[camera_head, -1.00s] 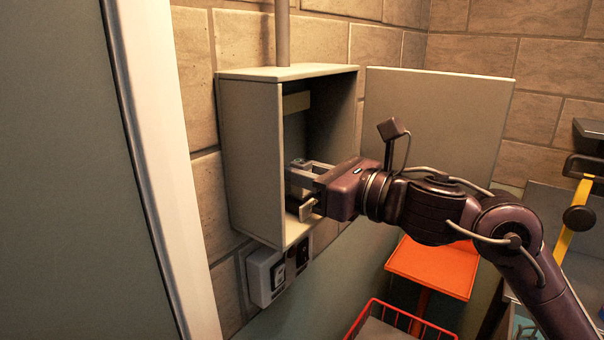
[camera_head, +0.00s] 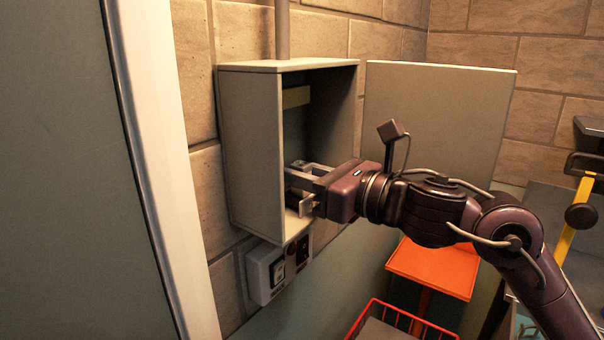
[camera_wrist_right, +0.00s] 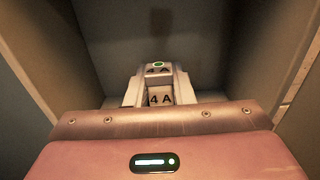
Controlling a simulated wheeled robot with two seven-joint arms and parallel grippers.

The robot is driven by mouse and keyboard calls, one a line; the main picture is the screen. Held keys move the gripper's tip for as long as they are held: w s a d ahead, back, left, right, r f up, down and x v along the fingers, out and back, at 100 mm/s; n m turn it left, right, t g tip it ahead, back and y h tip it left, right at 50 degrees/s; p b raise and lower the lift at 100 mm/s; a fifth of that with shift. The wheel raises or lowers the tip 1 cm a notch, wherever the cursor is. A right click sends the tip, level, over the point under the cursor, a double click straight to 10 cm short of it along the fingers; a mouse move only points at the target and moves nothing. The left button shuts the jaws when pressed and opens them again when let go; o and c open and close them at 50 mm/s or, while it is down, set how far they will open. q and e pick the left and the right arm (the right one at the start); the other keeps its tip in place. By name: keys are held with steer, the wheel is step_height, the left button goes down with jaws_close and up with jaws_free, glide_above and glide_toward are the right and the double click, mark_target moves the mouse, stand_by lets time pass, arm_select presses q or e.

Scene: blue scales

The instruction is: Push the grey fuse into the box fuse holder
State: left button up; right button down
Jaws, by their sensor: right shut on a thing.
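My right gripper (camera_head: 300,188) reaches into the open grey wall box (camera_head: 254,150) from the right, low in its interior. The gripper body hides the lower part, so I cannot tell how deep the fuse sits. My left gripper is not in view.
The open box door (camera_head: 436,130) stands behind my right arm. A small switch box (camera_head: 268,275) is on the wall below. An orange stand (camera_head: 434,266) and a red basket (camera_head: 400,325) are lower right. A grey panel with a white edge (camera_head: 160,150) fills the left.

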steer(key=c, duration=1.2)
jaws_free()
steer(key=shift+o, duration=0.2)
steer(key=shift+s+d+f, duration=0.15)
steer(key=shift+d, duration=0.1)
steer(key=b+v, duration=0.3)
steer(key=v, duration=0.4)
steer(key=shift+s+d, duration=0.1)
